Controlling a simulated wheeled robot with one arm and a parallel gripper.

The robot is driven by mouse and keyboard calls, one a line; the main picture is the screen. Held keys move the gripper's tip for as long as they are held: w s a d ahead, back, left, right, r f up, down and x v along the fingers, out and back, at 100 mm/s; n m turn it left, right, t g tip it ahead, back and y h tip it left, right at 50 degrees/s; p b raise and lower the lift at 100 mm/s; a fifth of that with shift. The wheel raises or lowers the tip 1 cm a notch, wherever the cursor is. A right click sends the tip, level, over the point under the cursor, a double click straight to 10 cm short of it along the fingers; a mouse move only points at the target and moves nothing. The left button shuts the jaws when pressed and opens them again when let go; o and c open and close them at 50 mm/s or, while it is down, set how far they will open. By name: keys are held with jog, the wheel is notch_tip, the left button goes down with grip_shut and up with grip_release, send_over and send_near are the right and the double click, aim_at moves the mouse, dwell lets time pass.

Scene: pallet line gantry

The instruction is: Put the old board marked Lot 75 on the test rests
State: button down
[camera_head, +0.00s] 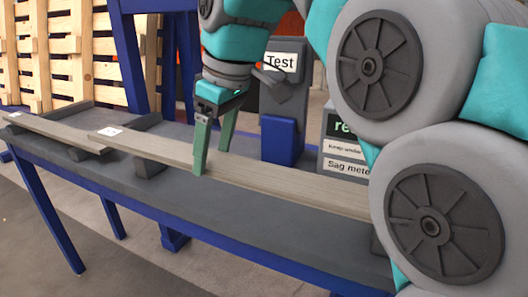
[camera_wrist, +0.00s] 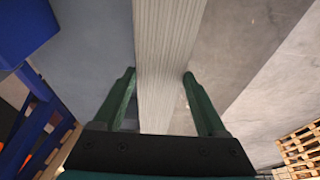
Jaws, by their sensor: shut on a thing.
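My gripper (camera_head: 213,161) is shut on a long grey-brown board (camera_head: 280,183), one finger on each long edge, around its middle. The board has a small white label (camera_head: 110,131) near its left end, too small to read. It runs along the blue-framed bench (camera_head: 215,222); its right end is hidden behind my arm. In the wrist view the same board (camera_wrist: 168,40) passes between the fingers. A dark block (camera_head: 150,165) is under its left part; I cannot tell if they touch. A second board (camera_head: 60,134) with a white label lies at the bench's left end.
A "Test" sign (camera_head: 280,62) stands behind the bench above a grey and blue post (camera_head: 282,140). A box labelled "Sag mete..." (camera_head: 345,150) is partly hidden by my arm. Wooden pallets (camera_head: 75,45) stand at the back left. The bench's front strip is clear.

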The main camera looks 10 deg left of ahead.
jog(key=shift+w+d+f+p, duration=0.15)
jog(key=shift+w+d+f, duration=0.55)
jog(key=shift+w+d, duration=0.25)
jog(key=shift+w+d+f+p, duration=0.15)
jog(key=shift+w+d+f, duration=0.65)
jog(key=shift+d, duration=0.2)
jog(key=shift+w+d+f+p, duration=0.15)
jog(key=shift+w+d+f, duration=0.5)
jog(key=shift+w+d, duration=0.3)
jog(key=shift+s, duration=0.1)
jog(key=shift+f, duration=0.15)
grip_release()
jog(key=p+v, duration=0.1)
jog(key=v, duration=0.6)
jog(key=shift+r, duration=0.45)
jog(key=shift+d, duration=0.1)
